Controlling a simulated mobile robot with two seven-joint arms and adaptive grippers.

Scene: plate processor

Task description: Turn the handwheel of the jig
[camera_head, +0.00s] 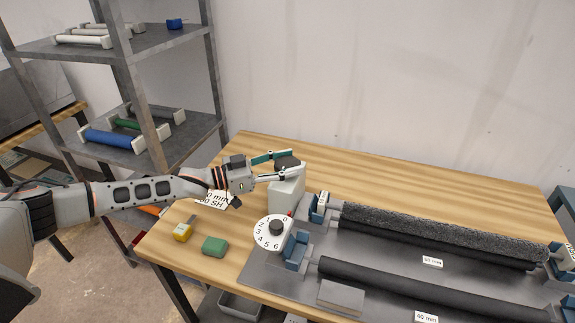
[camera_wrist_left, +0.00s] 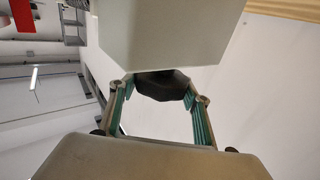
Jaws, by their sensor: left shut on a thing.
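The jig (camera_head: 340,297) is a grey plate on the wooden table, with blue holders and rollers. A pale box (camera_head: 286,192) stands at its far left corner, with a dark faceted handwheel (camera_head: 288,163) on top. My left gripper (camera_head: 284,164) is shut on this handwheel, a finger on either side. In the left wrist view the dark handwheel (camera_wrist_left: 163,85) sits between the green-padded fingers, against the pale box (camera_wrist_left: 168,30). A white dial (camera_head: 265,235) numbered around a black knob stands in front of the box. My right gripper is not in view.
A dark rough roller (camera_head: 440,232) and a smooth black roller (camera_head: 420,289) lie across the jig. A yellow object (camera_head: 183,231) and a green block (camera_head: 214,246) lie on the table (camera_head: 365,180) at left. A metal shelf (camera_head: 170,43) with rollers stands behind my left arm.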

